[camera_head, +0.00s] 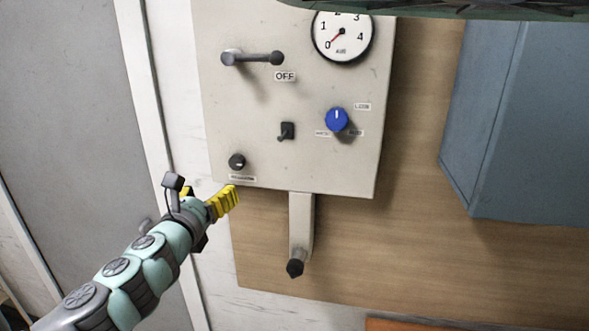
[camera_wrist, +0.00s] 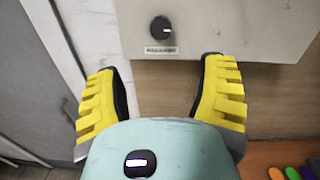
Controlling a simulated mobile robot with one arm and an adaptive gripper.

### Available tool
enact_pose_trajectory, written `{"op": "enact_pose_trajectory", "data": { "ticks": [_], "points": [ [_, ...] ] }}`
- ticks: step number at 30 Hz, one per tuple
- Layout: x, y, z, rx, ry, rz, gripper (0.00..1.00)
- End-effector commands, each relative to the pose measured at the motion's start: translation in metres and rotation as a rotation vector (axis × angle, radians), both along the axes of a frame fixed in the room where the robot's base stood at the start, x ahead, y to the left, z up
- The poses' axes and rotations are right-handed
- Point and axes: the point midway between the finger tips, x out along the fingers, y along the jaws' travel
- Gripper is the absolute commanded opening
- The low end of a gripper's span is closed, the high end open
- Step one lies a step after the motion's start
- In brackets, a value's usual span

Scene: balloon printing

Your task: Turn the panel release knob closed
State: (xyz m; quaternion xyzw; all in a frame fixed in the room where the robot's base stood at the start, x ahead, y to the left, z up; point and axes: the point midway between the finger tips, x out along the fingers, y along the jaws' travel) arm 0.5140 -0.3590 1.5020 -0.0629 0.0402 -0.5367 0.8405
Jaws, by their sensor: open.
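The small black knob (camera_head: 237,161) sits at the lower left of the beige panel (camera_head: 310,165), above a small label too blurred to read. I take it for the panel release knob. It also shows in the wrist view (camera_wrist: 161,29), with a pale mark pointing right. My gripper (camera_head: 228,200) is just below the knob and the panel's lower edge. In the wrist view my gripper (camera_wrist: 160,95) has its yellow fingers spread wide, with nothing between them. The knob lies ahead of and between the fingertips, apart from them.
The panel also carries a lever (camera_head: 252,58) at OFF, a gauge (camera_head: 342,35), a blue knob (camera_head: 337,119) and a black toggle switch (camera_head: 287,131). A crank arm (camera_head: 301,230) hangs below the panel. A blue-grey cabinet (camera_head: 520,120) stands at the right.

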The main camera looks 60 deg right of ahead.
Motion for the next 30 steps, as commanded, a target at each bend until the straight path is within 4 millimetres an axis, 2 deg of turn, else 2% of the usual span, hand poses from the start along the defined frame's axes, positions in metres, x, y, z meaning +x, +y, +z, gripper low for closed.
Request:
{"op": "enact_pose_trajectory", "data": {
  "ticks": [15, 30],
  "points": [
    [0.019, -0.048, 0.001, -0.005, 0.006, -0.006, 0.7],
    [0.036, -0.085, 0.001, -0.006, 0.006, -0.005, 0.7]
  ]
}}
